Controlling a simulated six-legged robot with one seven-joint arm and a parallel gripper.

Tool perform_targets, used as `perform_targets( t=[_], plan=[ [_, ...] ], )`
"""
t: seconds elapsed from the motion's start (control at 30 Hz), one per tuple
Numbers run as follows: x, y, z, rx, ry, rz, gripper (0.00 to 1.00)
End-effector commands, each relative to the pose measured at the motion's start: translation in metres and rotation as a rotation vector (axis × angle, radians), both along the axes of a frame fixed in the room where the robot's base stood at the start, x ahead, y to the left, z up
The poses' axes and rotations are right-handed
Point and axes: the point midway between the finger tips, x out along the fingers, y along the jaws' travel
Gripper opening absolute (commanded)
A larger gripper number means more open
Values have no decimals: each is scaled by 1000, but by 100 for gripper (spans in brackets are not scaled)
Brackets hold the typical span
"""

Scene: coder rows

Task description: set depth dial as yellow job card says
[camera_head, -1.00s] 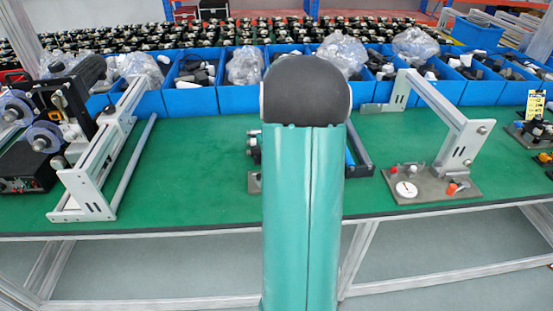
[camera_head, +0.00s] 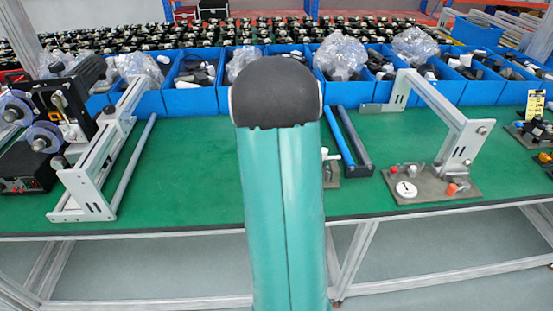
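A yellow job card (camera_head: 535,103) stands upright at the right edge of the bench, above a small dark device (camera_head: 533,130); its writing is too small to read. A round white dial (camera_head: 406,189) with a dark mark lies on a grey base plate (camera_head: 430,198) at the right of the bench. I cannot tell whether it is the depth dial. My teal arm with its dark rounded joint stands upright in the middle of the view and hides part of the bench. My gripper does not show.
The green bench (camera_head: 190,180) has clear room left of my arm. A grey frame (camera_head: 440,110) rises from the base plate. A metal rail fixture (camera_head: 95,170) and reel machine (camera_head: 45,120) stand at left. Blue bins (camera_head: 190,102) line the back.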

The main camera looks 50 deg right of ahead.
Motion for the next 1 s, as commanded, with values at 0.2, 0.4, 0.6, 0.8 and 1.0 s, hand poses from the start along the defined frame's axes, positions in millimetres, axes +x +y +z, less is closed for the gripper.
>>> perform_targets(
  t=[0.2,0.4,0.6,0.8,1.0],
  plan=[
    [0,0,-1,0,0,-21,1],
    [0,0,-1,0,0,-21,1],
    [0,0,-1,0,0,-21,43],
    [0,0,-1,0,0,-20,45],
    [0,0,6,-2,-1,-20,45]
  ],
)
